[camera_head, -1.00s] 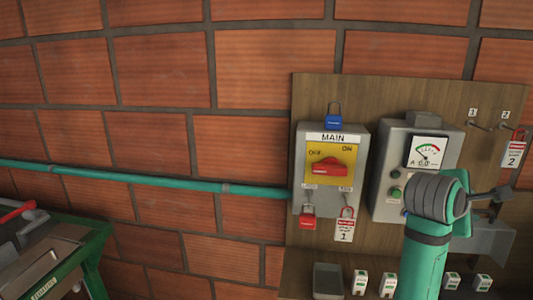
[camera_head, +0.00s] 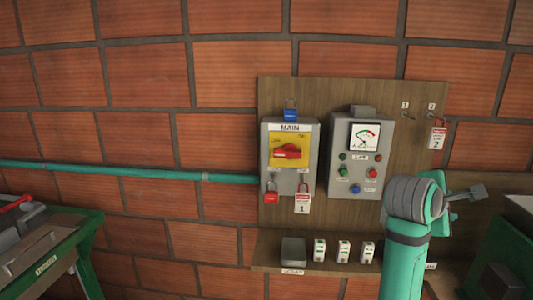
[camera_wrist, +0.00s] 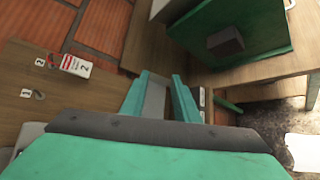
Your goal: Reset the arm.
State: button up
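My teal arm (camera_head: 405,262) rises at the lower right of the head view, with its dark grey wrist bent in front of the wooden board (camera_head: 400,160). My gripper (camera_wrist: 160,92) shows in the wrist view as two teal fingers standing apart. A grey surface shows between them, and I see nothing clearly held. The handle lies nearly level.
A meter box (camera_head: 345,187) with buttons stands left of my wrist. Tag 2 (camera_head: 438,138) hangs from a hook. A shelf (camera_head: 268,250) and a green machine (camera_head: 505,255) are close to my arm.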

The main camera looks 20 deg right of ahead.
jog(key=w+a+f+t+y, duration=0.1)
jog(key=w+a+f+t, duration=0.2)
jog(key=f, duration=0.5)
jog(key=w+a+f, duration=0.4)
jog(key=a+f, duration=0.2)
jog(key=f, duration=0.2)
jog(key=w+a+f+t+y, duration=0.1)
jog(key=w+a+f+t, duration=0.2)
jog(key=f, duration=0.6)
jog(key=s+a+f+m+t+y, duration=0.1)
jog(key=s+a+f+t+y, duration=0.15)
jog(key=a+f, duration=1.55)
jog(key=s+a+f+m+t+y, duration=0.1)
jog(key=s+a+f+m+y, duration=0.15)
jog(key=s+a, duration=0.65)
jog(key=s+a+f+m+t+y, duration=0.15)
jog(key=s+a+f, duration=0.25)
jog(key=s+a, duration=0.45)
jog(key=s+a+r+m+y, duration=0.1)
jog(key=s+a+r+y, duration=0.1)
jog(key=s, duration=0.6)
jog(key=s+a+r+m+y, duration=0.2)
jog(key=s+a+r, duration=0.3)
jog(key=s+a, duration=0.2)
jog(key=shift+s+a+t, duration=0.25)
jog(key=shift+s+t, duration=0.15)
jog(key=shift+s, duration=0.75)
